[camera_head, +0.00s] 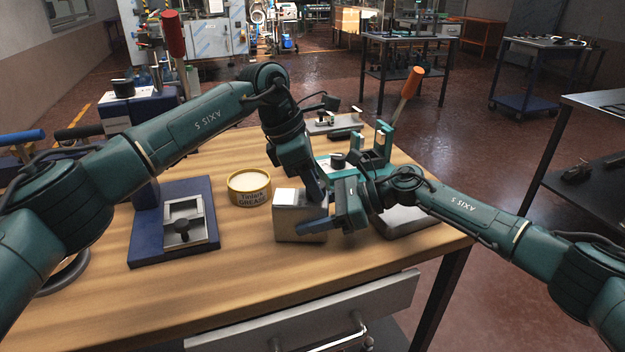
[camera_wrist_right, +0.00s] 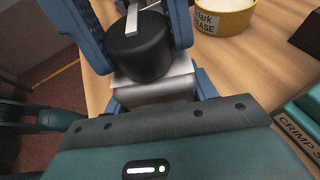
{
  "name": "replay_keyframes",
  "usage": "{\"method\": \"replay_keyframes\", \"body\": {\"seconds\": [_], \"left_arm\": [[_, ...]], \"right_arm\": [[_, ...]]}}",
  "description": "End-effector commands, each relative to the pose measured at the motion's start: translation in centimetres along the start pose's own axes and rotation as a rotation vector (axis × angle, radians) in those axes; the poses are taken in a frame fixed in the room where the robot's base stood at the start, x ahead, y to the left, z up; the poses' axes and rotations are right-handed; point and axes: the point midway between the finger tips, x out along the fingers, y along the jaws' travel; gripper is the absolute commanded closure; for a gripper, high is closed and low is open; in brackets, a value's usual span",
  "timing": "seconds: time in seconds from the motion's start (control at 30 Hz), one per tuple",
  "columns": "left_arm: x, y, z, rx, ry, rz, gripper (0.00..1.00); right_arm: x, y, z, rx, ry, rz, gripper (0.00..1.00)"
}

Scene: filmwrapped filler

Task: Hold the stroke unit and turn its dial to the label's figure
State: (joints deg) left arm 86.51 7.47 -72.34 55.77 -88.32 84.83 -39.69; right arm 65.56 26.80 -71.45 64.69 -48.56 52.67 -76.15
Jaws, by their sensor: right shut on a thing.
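The stroke unit, a grey metal block (camera_head: 298,222), stands on the wooden bench. A bright pale patch covers part of its top; I cannot read any figure there. My right gripper (camera_head: 318,212) comes in from the right and is shut on the block. In the right wrist view the silver block (camera_wrist_right: 155,85) sits between its blue fingers. The black dial (camera_wrist_right: 140,60), with a white pointer bar, is on the block. My left gripper (camera_wrist_right: 132,35) reaches down from above, its blue fingers apart on both sides of the dial; contact is unclear. The left gripper hides the dial in the head view.
A yellow grease tin (camera_head: 249,188) stands left of the block. A navy base with a grey plate and black knob (camera_head: 182,228) lies farther left. A teal crimp station (camera_head: 378,150) with an orange-handled lever stands behind my right wrist. Bare bench lies in front.

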Motion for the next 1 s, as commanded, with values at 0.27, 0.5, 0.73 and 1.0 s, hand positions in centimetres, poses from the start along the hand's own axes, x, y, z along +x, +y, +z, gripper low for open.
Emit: {"method": "replay_keyframes", "body": {"seconds": [0.27,0.5,0.73,1.0], "left_arm": [[0.0,0.0,0.0,-0.001,0.0,0.001,0.44],[-0.1,0.0,0.0,-0.001,0.0,0.001,0.44],[-2.8,0.1,0.0,-0.001,-0.002,0.004,0.44],[-8.6,0.1,0.0,-0.001,-0.001,0.005,0.44]], "right_arm": [[-0.1,-0.1,-0.1,0.001,0.001,-0.002,0.73],[-0.1,-0.1,-0.1,0.001,0.001,-0.002,0.73],[-0.1,-0.1,-0.1,0.001,0.001,-0.002,0.73],[-0.1,0.0,-0.1,0.001,0.001,-0.001,0.73]]}}
